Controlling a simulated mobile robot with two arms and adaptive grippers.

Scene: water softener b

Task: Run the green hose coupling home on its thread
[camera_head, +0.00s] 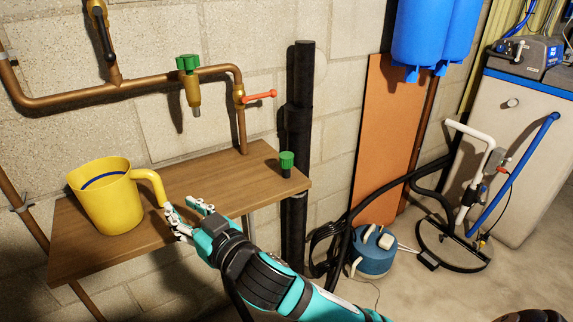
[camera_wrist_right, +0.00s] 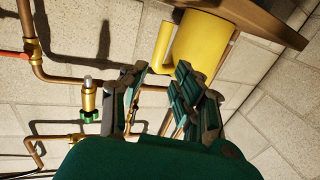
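The green hose coupling (camera_head: 287,160), with a dark lower end, stands upright on the right end of the wooden shelf. A brass tap (camera_head: 192,92) with a green handle hangs from the copper pipe above, its bare grey spout end pointing down. It also shows upside down in the right wrist view (camera_wrist_right: 88,98). My right gripper (camera_head: 186,219) is open, with its fingers spread close to the handle of the yellow jug (camera_head: 110,203). In the wrist view the jug (camera_wrist_right: 198,42) lies beyond the fingers (camera_wrist_right: 155,92); I cannot tell whether they touch it. My left gripper is out of view.
The wooden shelf (camera_head: 215,180) has clear room between the jug and the coupling. A red lever valve (camera_head: 260,96) sits on the copper pipe. A black vertical pipe (camera_head: 299,110) stands beside the shelf. A blue-topped canister (camera_head: 373,252) and hoses are on the floor to the right.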

